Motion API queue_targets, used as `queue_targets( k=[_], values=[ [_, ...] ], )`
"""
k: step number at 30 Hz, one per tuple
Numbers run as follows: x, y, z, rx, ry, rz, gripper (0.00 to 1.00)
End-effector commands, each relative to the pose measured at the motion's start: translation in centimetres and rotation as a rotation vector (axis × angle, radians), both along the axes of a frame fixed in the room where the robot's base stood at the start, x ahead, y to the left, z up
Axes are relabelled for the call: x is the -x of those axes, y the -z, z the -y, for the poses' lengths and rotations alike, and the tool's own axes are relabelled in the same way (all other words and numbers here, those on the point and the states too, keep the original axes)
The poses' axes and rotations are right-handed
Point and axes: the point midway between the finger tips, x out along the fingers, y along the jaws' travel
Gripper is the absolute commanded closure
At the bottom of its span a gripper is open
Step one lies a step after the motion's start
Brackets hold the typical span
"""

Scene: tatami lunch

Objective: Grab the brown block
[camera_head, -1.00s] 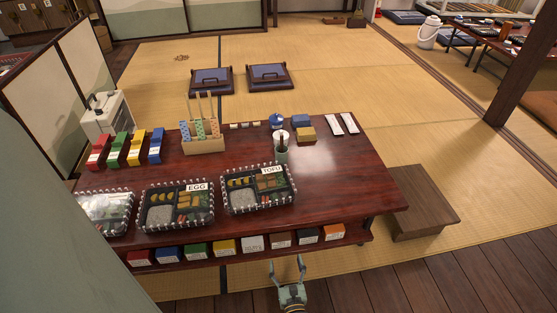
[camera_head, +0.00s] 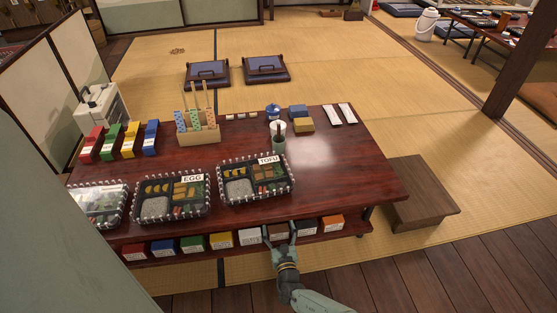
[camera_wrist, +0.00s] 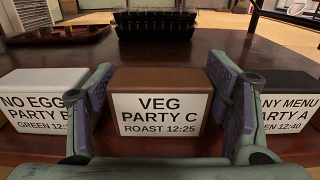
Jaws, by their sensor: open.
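The brown block (camera_wrist: 160,76) sits on the lower shelf of the table, its white label reading "VEG PARTY C ROAST 12:25". It also shows in the head view (camera_head: 277,232), partly hidden by my gripper. My gripper (camera_head: 280,240) is at the front of the shelf. In the wrist view its open fingers (camera_wrist: 163,105) stand on either side of the block, one to the left and one to the right. I cannot tell whether either finger touches it.
A white block (camera_wrist: 33,97) is close on the left and a black block (camera_wrist: 288,100) close on the right. The dark red table top (camera_head: 340,175) overhangs the shelf and holds bento trays (camera_head: 222,200). A wooden step (camera_head: 422,190) stands to the right.

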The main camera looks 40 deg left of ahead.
Motion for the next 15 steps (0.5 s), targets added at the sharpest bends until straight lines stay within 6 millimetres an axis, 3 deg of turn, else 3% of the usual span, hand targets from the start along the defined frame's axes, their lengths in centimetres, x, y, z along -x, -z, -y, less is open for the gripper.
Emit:
queue_targets(
  k=[5, 15],
  values=[
    [-0.02, -0.04, 0.03, 0.000, 0.001, 0.000, 0.29],
    [-0.01, -0.05, 0.05, -0.001, 0.001, -0.001, 0.52]
  ],
)
